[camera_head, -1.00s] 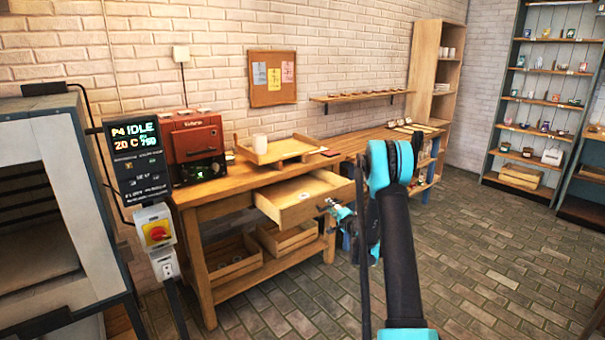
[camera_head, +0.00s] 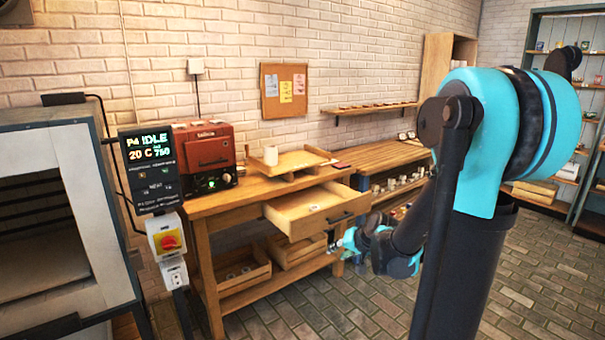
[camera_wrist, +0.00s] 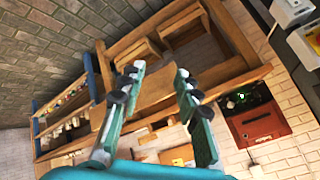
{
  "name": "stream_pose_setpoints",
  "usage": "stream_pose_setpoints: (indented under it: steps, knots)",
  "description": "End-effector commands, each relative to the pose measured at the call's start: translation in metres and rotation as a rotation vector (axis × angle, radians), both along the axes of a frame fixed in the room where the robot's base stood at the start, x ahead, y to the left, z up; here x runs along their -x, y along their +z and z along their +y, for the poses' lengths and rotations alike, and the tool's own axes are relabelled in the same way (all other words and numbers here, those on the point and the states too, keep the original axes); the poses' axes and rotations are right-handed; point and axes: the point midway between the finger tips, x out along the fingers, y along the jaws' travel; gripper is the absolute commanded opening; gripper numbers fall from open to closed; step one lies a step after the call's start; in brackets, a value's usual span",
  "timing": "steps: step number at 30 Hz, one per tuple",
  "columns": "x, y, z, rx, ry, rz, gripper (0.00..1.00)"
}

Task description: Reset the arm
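My gripper (camera_wrist: 157,88) shows in the wrist view with its two fingers spread apart and nothing between them. In the head view, its teal end (camera_head: 348,240) is small and partly hidden by my arm, low beside the front right of the workbench. My arm's large teal joint fills the right of the head view.
A kiln (camera_head: 60,235) with its control panel (camera_head: 150,170) stands at the left. Crates sit below. Brick floor is open in front.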

Motion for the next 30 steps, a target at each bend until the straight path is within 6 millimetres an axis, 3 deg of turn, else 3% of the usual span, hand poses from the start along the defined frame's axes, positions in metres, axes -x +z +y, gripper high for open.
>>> stream_pose_setpoints:
  steps: [1,9,15,21,30]
  knots:
    - [0.023,-0.003,-0.004,0.042,0.014,0.023,0.33]
    - [0.138,-0.031,-0.037,0.284,0.074,0.157,0.33]
    - [0.198,-0.049,-0.062,0.417,0.092,0.233,0.33]
    - [0.219,-0.056,-0.073,0.466,0.096,0.263,0.33]
    - [0.219,-0.056,-0.073,0.467,0.095,0.264,0.33]
